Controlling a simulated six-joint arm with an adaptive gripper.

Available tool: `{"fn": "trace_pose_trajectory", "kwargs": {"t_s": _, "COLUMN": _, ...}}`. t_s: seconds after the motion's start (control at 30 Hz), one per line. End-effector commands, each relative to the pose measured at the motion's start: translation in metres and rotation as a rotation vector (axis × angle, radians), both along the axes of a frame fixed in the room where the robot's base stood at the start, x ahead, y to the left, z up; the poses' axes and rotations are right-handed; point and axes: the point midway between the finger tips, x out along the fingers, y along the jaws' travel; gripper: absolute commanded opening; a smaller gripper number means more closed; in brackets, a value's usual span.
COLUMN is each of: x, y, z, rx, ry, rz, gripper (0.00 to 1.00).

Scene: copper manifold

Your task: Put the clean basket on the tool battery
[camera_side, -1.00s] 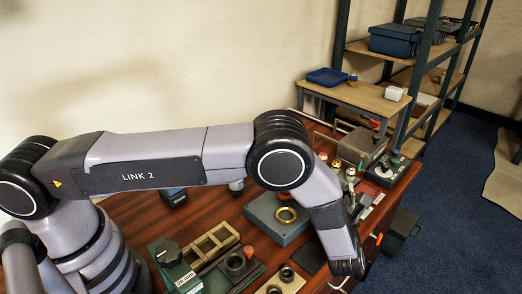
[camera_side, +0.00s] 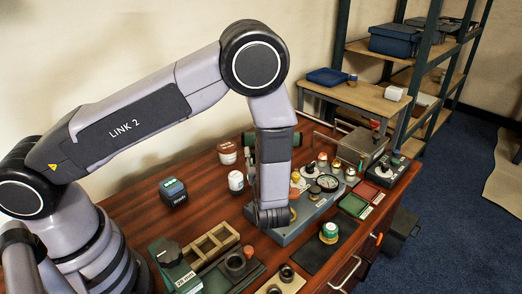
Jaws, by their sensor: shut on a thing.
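A dark block with a teal top (camera_side: 173,191), which looks like the tool battery, stands on the left part of the wooden table, with nothing on top of it. I cannot pick out a clean basket for certain in this view. My forearm hangs down over the grey block in the middle of the table, and its wrist end is to the right of the dark block. My gripper's fingers are hidden, so what they hold does not show.
A white jar (camera_side: 236,181) and a red-brown tub (camera_side: 227,153) stand near the dark block. A green tray (camera_side: 353,205) and red tray (camera_side: 370,192) lie at the right. A small green-and-white item (camera_side: 329,232) stands on a dark mat (camera_side: 318,256).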

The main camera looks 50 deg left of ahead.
Motion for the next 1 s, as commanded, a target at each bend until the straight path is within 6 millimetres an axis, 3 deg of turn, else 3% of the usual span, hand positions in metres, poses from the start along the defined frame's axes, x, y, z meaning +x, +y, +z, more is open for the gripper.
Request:
{"fn": "trace_pose_trajectory", "kwargs": {"t_s": 0.03, "x": -0.008, "y": 0.032, "z": 0.001, "rx": 0.0, "ry": 0.003, "rz": 0.092, "gripper": 0.0}}
{"fn": "trace_pose_trajectory", "kwargs": {"t_s": 0.2, "x": -0.05, "y": 0.118, "z": 0.004, "rx": 0.001, "ry": 0.004, "rz": 0.377, "gripper": 0.0}}
{"fn": "trace_pose_trajectory", "kwargs": {"t_s": 0.4, "x": -0.105, "y": 0.183, "z": 0.009, "rx": 0.011, "ry": 0.0, "rz": 0.647, "gripper": 0.0}}
{"fn": "trace_pose_trajectory", "kwargs": {"t_s": 0.63, "x": -0.137, "y": 0.209, "z": 0.008, "rx": 0.021, "ry": -0.003, "rz": 0.782, "gripper": 0.0}}
{"fn": "trace_pose_trajectory", "kwargs": {"t_s": 1.0, "x": -0.139, "y": 0.21, "z": -0.043, "rx": 0.023, "ry": -0.003, "rz": 0.789, "gripper": 0.0}}
